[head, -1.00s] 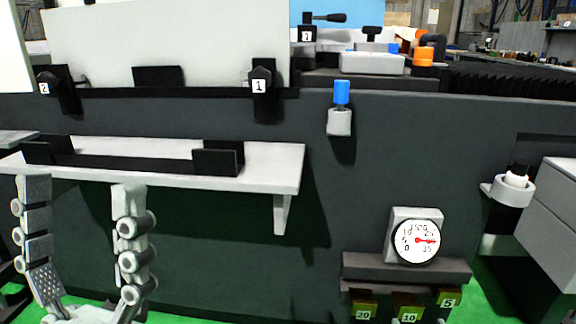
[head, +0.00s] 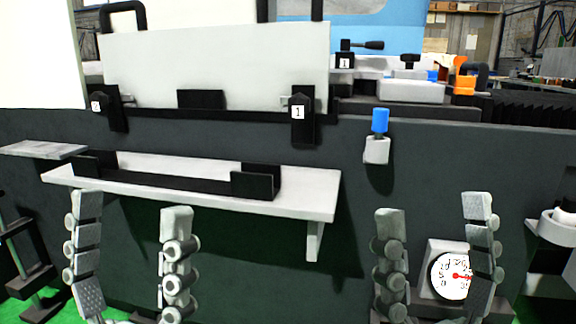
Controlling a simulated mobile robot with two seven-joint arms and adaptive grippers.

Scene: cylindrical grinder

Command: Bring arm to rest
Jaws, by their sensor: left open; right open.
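My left gripper (head: 130,225) is at the lower left of the head view, its two fingers upright and well apart, with nothing between them. It is in front of and just below the white shelf (head: 318,200). My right gripper (head: 432,225) is at the lower right, also upright, open and empty. Its right finger covers part of the round dial gauge (head: 450,276). Both grippers appear clear of the machine, though their exact distance from it is hard to tell.
The dark grey grinder front (head: 230,250) fills the view. The shelf carries a black holder (head: 255,183). Above are a pale panel (head: 215,65) with numbered black clamps (head: 302,115) and a blue-topped knob (head: 380,120). A white-rimmed cup holder (head: 557,225) is at the right edge.

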